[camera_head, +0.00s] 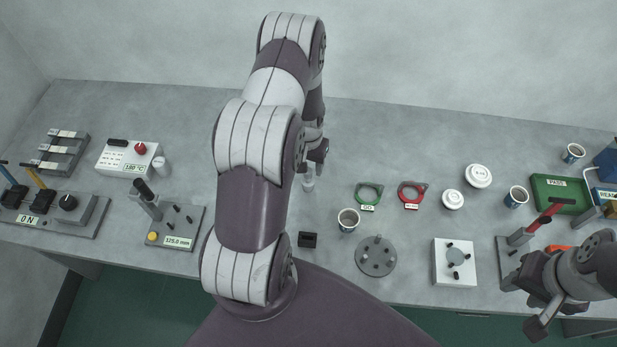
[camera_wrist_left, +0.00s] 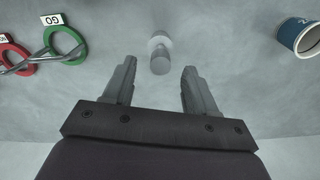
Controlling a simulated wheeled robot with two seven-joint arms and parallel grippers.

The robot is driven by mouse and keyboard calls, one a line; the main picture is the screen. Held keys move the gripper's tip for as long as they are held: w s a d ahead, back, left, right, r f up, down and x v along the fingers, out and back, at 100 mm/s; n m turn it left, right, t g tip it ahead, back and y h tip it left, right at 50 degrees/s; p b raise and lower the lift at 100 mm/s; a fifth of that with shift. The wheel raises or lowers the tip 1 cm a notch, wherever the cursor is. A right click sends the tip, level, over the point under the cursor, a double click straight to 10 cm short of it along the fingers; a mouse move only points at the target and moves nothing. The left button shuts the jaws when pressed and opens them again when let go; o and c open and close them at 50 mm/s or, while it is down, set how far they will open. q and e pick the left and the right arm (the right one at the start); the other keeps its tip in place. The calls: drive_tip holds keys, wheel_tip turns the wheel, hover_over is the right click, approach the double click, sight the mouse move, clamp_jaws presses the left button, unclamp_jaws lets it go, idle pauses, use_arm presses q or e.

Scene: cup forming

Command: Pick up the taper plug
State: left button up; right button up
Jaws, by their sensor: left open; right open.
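The taper plug (camera_head: 308,181) is a small pale grey cylinder on the bench, partly hidden by my left arm in the head view. In the left wrist view the taper plug (camera_wrist_left: 159,55) shows a whitish part and a grey round end. My left gripper (camera_head: 318,152) is open. In the wrist view the plug lies just beyond the left fingertips (camera_wrist_left: 158,65), roughly midway between them, with no visible contact. My right gripper (camera_head: 528,302) is open and empty at the lower right, far from the plug.
A green ring gauge (camera_head: 368,194) and a red ring gauge (camera_head: 411,192) lie right of the plug. A paper cup (camera_head: 348,220), a black block (camera_head: 307,240) and a round grey plate (camera_head: 376,256) are nearer the front edge. The back of the bench is mostly clear.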

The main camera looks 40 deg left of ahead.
sight(309, 170)
use_arm(q)
wheel_tip(309, 170, down, 4)
drive_tip(key=shift+w+r+p, duration=0.1)
drive_tip(key=shift+w+p, duration=0.05)
drive_tip(key=shift+p, duration=0.45)
drive_tip(key=shift+a, duration=0.1)
drive_tip(key=shift+s, duration=0.2)
drive_tip(key=shift+w, duration=0.15)
clamp_jaws()
